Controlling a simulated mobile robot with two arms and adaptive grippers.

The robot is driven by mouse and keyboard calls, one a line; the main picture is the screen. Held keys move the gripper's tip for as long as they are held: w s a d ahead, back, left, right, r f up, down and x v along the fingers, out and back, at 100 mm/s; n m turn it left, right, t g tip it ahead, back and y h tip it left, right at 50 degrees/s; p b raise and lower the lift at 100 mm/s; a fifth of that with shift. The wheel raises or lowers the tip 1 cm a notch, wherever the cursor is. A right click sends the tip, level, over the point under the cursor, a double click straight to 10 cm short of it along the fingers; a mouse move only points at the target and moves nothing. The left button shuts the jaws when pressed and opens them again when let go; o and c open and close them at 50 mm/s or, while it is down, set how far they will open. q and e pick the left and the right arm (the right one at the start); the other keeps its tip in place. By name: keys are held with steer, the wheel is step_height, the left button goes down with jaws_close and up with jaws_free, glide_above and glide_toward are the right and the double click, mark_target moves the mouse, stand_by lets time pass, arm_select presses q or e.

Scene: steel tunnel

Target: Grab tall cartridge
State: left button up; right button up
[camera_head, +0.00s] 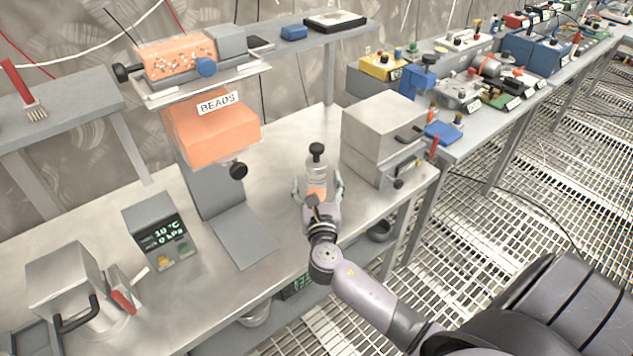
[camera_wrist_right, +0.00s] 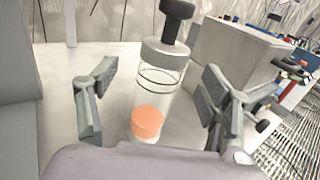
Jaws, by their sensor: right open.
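The tall cartridge (camera_wrist_right: 158,88) is a clear cylinder with a grey collar, a black knob on top and an orange plug inside near its bottom. It stands upright on the steel bench. It also shows in the head view (camera_head: 316,172), near the middle of the bench. My right gripper (camera_wrist_right: 163,95) is open, with one finger on each side of the cartridge and gaps visible between fingers and cylinder. In the head view my right gripper (camera_head: 318,190) reaches it from the front; the wrist hides the cartridge's lower part. My left gripper is not in view.
A grey box with a handle (camera_head: 384,135) stands right of the cartridge. The orange BEADS dispenser (camera_head: 212,132) stands to the left, with a small display unit (camera_head: 162,235) nearby. A metal container (camera_head: 75,290) is at the front left. The bench surface (camera_head: 285,225) around the cartridge is mostly clear.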

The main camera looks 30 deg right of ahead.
mark_target(317, 175)
steer(key=p+x, duration=0.1)
steer(key=x, duration=0.5)
steer(key=shift+s+d, duration=0.15)
steer(key=shift+d, duration=0.05)
steer(key=shift+c, duration=0.3)
jaws_close()
stand_by(0.5)
